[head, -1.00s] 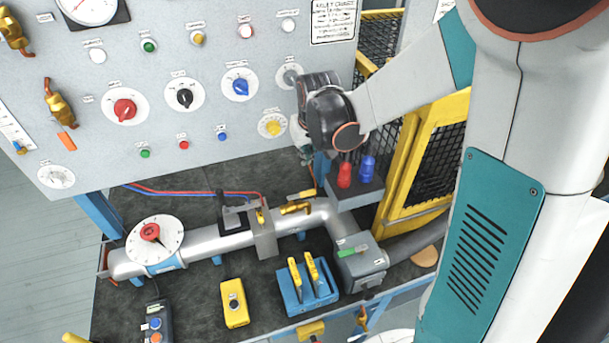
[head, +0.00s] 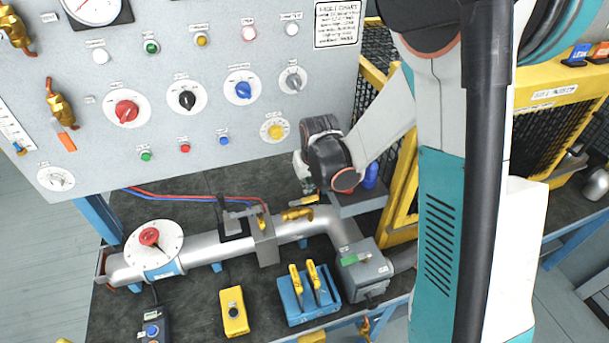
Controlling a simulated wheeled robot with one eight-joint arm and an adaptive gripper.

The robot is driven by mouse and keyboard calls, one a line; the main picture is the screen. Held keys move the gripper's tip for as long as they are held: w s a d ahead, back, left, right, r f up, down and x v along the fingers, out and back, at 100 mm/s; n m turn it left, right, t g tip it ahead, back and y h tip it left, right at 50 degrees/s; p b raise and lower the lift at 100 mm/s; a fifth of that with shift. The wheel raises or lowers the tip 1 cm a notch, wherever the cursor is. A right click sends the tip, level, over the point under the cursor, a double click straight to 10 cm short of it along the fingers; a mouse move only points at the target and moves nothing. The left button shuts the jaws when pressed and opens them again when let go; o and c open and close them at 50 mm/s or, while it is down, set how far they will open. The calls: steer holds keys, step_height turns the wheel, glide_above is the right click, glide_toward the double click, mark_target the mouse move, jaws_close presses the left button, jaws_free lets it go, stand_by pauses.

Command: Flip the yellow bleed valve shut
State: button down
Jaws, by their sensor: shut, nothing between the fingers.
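A yellow lever valve (head: 298,214) sits on top of the grey pipe (head: 205,246), its handle lying roughly along the pipe. It looks like the bleed valve, though I cannot read its label. A second small yellow lever (head: 305,200) shows just behind the pipe. My gripper (head: 308,188) is shut and empty, pointing down just above and behind these levers. My dark wrist hides much of it, and I cannot tell whether its tips touch anything.
A grey box with a blue knob (head: 370,176) stands just right of my gripper. The upright panel (head: 75,120) with dials rises behind. A blue block with two yellow levers (head: 309,296) and a yellow switch box (head: 234,311) stand in front of the pipe.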

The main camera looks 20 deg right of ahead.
steer(key=shift+s, duration=0.5)
